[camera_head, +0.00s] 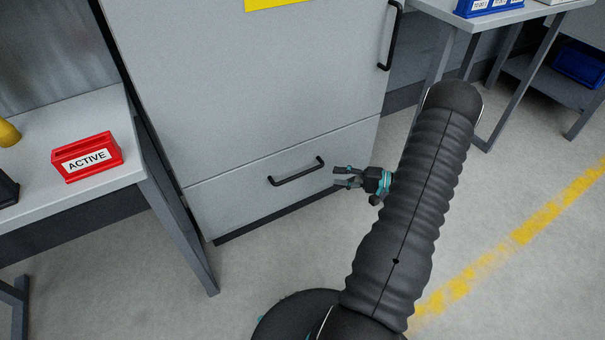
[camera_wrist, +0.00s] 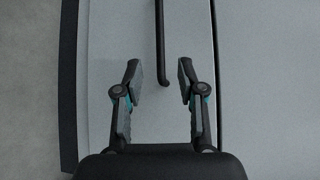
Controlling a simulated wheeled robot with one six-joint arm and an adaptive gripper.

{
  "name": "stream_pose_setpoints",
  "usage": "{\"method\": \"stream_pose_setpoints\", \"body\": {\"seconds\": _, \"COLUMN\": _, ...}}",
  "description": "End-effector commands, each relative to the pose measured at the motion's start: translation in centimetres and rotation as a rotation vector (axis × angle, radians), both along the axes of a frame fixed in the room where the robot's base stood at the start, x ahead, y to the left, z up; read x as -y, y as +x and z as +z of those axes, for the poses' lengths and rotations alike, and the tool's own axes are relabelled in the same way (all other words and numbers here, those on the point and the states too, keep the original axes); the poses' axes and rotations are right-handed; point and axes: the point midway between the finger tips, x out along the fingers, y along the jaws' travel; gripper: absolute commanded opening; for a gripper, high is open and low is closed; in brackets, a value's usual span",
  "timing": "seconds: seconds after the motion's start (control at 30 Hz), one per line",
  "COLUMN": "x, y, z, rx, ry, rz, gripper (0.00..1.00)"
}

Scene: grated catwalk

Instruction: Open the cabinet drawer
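The grey cabinet (camera_head: 250,95) stands ahead with a wide drawer (camera_head: 235,205) at its bottom; the drawer front looks flush with the cabinet face. The drawer has a black bar handle (camera_head: 297,172). My gripper (camera_head: 340,177) is just right of the handle in the head view, apart from it. In the wrist view my gripper (camera_wrist: 158,75) has its two fingers spread, with the end of the handle (camera_wrist: 161,50) showing between and beyond the fingertips. Nothing is held. My arm hides part of the floor right of the cabinet.
A table (camera_head: 130,170) with a red "ACTIVE" bin (camera_head: 87,157) stands close on the left. The cabinet's upper door has a vertical black handle (camera_head: 391,38). Another table (camera_head: 500,16) with blue bins is at the back right. The floor before the drawer is clear except for my own body.

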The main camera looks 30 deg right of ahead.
Motion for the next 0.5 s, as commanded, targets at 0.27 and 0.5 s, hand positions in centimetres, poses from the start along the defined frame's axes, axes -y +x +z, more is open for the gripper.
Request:
{"method": "stream_pose_setpoints", "body": {"seconds": 0.27, "x": -3.8, "y": 3.3, "z": -0.7, "rx": -0.003, "ry": 0.001, "rz": 0.006, "gripper": 0.39}}
{"method": "stream_pose_setpoints", "body": {"seconds": 0.5, "x": -6.9, "y": 6.1, "z": -1.3, "rx": -0.002, "ry": 0.000, "rz": 0.004, "gripper": 0.39}}
